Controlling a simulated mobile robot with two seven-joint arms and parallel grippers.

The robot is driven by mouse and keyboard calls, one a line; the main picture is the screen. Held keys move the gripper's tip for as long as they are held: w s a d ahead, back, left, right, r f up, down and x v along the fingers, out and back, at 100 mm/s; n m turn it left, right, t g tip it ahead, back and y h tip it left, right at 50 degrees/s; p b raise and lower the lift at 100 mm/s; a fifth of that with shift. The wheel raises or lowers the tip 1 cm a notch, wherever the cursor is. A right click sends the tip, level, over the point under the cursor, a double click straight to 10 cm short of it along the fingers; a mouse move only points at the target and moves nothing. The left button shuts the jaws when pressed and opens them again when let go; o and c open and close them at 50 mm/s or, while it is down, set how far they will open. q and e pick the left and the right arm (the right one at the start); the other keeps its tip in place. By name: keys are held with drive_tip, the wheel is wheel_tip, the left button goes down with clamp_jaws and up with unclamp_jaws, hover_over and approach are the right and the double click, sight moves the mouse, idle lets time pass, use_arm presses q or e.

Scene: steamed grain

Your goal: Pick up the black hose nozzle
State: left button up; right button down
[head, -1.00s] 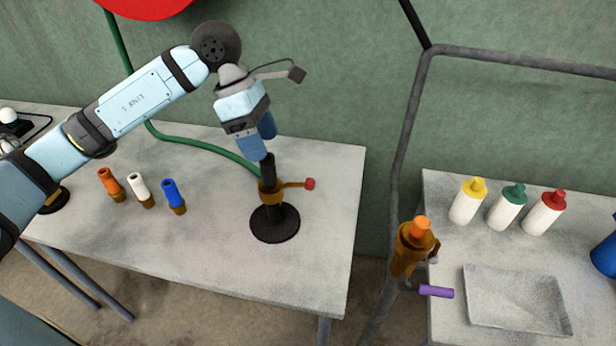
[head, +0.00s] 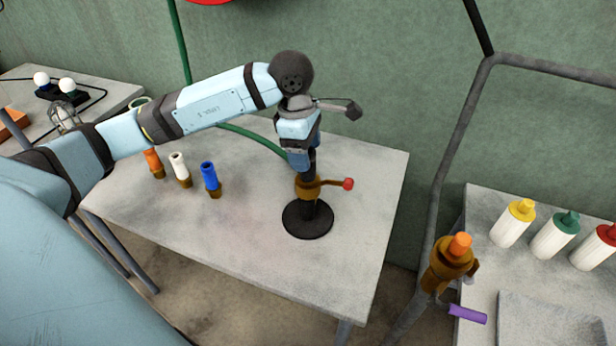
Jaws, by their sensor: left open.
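The black hose nozzle (head: 311,171) stands upright in a brass valve fitting (head: 309,188) on a round black base (head: 308,220), on the left table. Only a short part of the nozzle shows; its top is hidden by my left gripper. My left gripper (head: 301,163) points down at the nozzle, its blue fingers open at its upper part. I cannot tell whether the fingers touch it.
A red knob (head: 347,184) sticks out right of the fitting. Orange (head: 153,162), white (head: 179,167) and blue (head: 209,177) nozzles stand to the left. A green hose (head: 250,136) runs behind. A grey pipe (head: 440,190) rises between the tables. The table's front is clear.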

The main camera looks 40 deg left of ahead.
use_arm(q)
drive_tip(key=f, duration=0.3)
drive_tip(key=shift+w+d+f, duration=0.15)
drive_tip(key=shift+w, duration=0.05)
drive_tip(key=shift+c, duration=0.2)
clamp_jaws()
